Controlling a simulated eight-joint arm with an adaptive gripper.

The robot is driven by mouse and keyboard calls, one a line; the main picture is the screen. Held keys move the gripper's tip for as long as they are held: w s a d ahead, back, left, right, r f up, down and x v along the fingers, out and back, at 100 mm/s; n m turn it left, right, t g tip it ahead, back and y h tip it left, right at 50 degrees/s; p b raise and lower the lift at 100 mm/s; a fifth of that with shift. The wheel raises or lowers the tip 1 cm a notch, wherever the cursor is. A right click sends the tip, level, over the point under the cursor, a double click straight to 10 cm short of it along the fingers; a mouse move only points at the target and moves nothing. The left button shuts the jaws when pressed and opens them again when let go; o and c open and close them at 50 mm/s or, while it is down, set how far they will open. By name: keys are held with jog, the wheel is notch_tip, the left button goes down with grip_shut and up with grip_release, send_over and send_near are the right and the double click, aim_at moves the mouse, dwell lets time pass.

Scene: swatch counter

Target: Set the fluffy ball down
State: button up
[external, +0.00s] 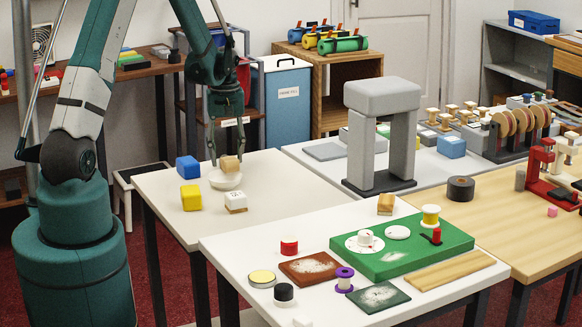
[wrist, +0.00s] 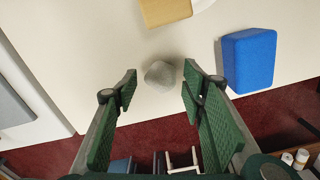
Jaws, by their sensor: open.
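The fluffy ball (wrist: 160,75) is a small, pale grey, rough lump, seen in the wrist view against the light tabletop near the table's edge. My gripper (wrist: 159,86) is open, with one green-padded finger on each side of the ball and a visible gap on both sides. In the external view my gripper (external: 212,160) points down at the back of the cream table (external: 165,185). I cannot make out the ball there; the fingers or nearby things may hide it.
A tan block (external: 230,164) stands just behind a white bowl (external: 225,182); the block (wrist: 165,10) is close to the ball. A blue block (external: 188,168) lies to the left, with a yellow block (external: 191,198) and a white-topped block (external: 236,202) in front.

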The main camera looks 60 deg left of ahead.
aim_at(227, 155)
notch_tip(227, 155, up, 12)
jog(key=p, duration=0.1)
jog(key=shift+f, duration=0.2)
dwell(0.3)
dwell(0.5)
jog(key=s+d+r+m+t+y, duration=0.1)
jog(key=d+r+m, duration=0.2)
jog(key=d+r, duration=0.65)
jog(key=s+d+r+m+t, duration=0.25)
jog(key=d+r, duration=0.35)
jog(key=d, duration=0.7)
jog(key=s+d+r+m+t, duration=0.2)
jog(key=s+d+m, duration=0.2)
jog(key=s+d, duration=0.3)
jog(key=s+d+r+m+t+h, duration=0.1)
jog(key=s+d+m, duration=0.4)
jog(key=d, duration=0.8)
jog(key=shift+s+d+r+t, duration=0.35)
jog(key=shift+s+r, duration=0.2)
jog(key=shift+s, duration=0.6)
